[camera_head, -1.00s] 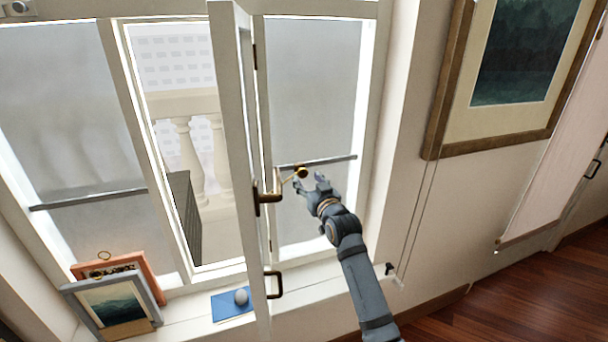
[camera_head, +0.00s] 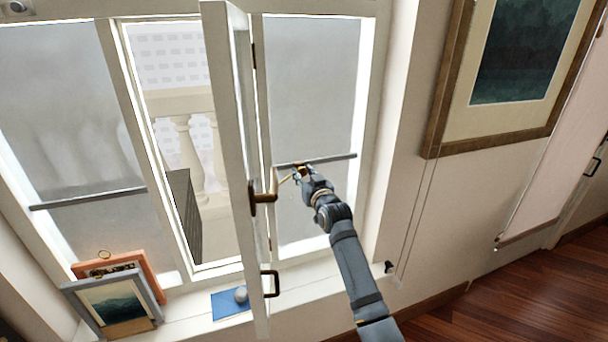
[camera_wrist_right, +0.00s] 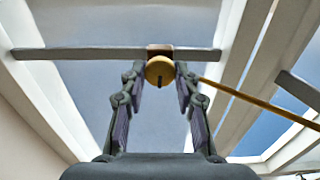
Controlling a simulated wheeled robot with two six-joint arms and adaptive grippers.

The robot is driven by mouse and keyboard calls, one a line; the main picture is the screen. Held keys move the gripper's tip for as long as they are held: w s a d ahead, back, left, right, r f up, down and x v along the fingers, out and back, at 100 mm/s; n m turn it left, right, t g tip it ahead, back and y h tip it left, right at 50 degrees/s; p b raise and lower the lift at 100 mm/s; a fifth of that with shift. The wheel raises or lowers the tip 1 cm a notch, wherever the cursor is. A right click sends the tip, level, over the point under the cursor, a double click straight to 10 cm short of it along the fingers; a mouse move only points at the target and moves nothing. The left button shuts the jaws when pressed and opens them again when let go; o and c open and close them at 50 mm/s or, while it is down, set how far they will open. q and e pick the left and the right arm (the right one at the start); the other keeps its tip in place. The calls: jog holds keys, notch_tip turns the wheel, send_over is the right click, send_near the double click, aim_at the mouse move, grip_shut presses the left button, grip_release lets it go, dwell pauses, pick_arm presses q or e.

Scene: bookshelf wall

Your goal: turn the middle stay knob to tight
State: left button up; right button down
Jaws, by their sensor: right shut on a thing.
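The middle stay knob (camera_wrist_right: 159,71) is a round brass knob between my right fingertips in the right wrist view. A dark line on it runs down from its lower part. A brass stay rod (camera_wrist_right: 262,103) runs from beside the knob toward the lower right. My right gripper (camera_head: 302,172) is shut on the knob in the head view, with its fingers covering most of it. In the right wrist view the gripper (camera_wrist_right: 160,76) has a fingertip on each side of the knob. My left gripper is not in view.
The open window sash (camera_head: 233,150) with a brass handle (camera_head: 264,196) stands just left of my right gripper. A grey bar (camera_head: 335,158) crosses the pane behind.

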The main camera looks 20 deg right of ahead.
jog(key=shift+r+m+p, duration=0.2)
jog(key=shift+m+p, duration=1.2)
jog(key=shift+p, duration=0.05)
jog(key=shift+d+m+p, duration=0.1)
jog(key=shift+m+p, duration=0.7)
jog(key=shift+m, duration=0.2)
jog(key=m+p, duration=0.5)
jog(key=m, duration=0.1)
jog(key=m+p, duration=0.1)
jog(key=m, duration=0.1)
jog(key=m+p, duration=0.1)
jog(key=shift+f+m, duration=0.2)
jog(key=shift+m, duration=0.2)
jog(key=shift+f+m+p, duration=0.15)
jog(key=shift+m+p, duration=0.6)
jog(key=shift+m, duration=0.85)
